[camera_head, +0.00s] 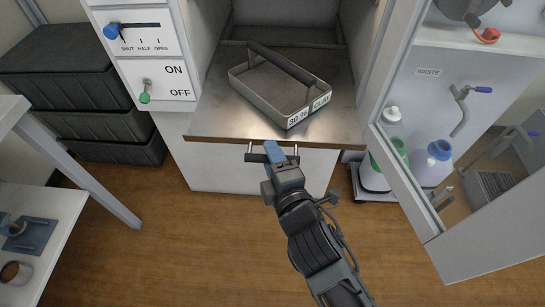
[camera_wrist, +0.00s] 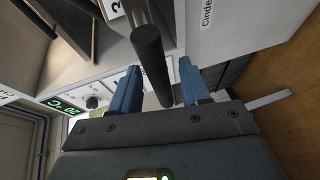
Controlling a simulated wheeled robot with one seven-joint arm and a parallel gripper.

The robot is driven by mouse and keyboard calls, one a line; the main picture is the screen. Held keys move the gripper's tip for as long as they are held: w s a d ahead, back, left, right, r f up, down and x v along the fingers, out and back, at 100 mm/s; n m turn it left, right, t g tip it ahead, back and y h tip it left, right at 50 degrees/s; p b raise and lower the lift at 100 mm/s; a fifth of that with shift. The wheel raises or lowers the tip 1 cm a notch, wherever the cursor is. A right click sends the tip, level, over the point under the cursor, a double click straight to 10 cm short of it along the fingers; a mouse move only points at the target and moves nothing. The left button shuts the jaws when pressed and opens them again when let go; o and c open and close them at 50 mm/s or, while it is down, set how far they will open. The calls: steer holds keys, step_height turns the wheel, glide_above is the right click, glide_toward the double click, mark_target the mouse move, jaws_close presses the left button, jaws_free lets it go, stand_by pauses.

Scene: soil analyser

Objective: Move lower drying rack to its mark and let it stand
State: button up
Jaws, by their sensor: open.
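A flat metal shelf (camera_head: 225,115), which looks like the lower drying rack, sits in the white cabinet with its front edge above a white panel. A dark bar handle (camera_head: 256,158) on two pale posts stands out at its front; I cannot tell for certain that the handle belongs to the shelf. My gripper (camera_head: 274,152) is at this handle in the head view. In the wrist view a dark round bar (camera_wrist: 153,58) lies between the open blue fingers of my gripper (camera_wrist: 158,82), with gaps visible beside it. The mark cannot be made out.
A tray labelled 30 % CLAY (camera_head: 262,97) with a dark carrying bar stands on the shelf. A SHUT/HALF/OPEN lever (camera_head: 112,31) and a green-tipped switch (camera_head: 145,97) are at left. An open glazed door (camera_head: 405,185) and bottles (camera_head: 434,163) are at right.

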steer(key=shift+w+a, duration=0.1)
steer(key=shift+w, duration=0.05)
jaws_close()
stand_by(0.4)
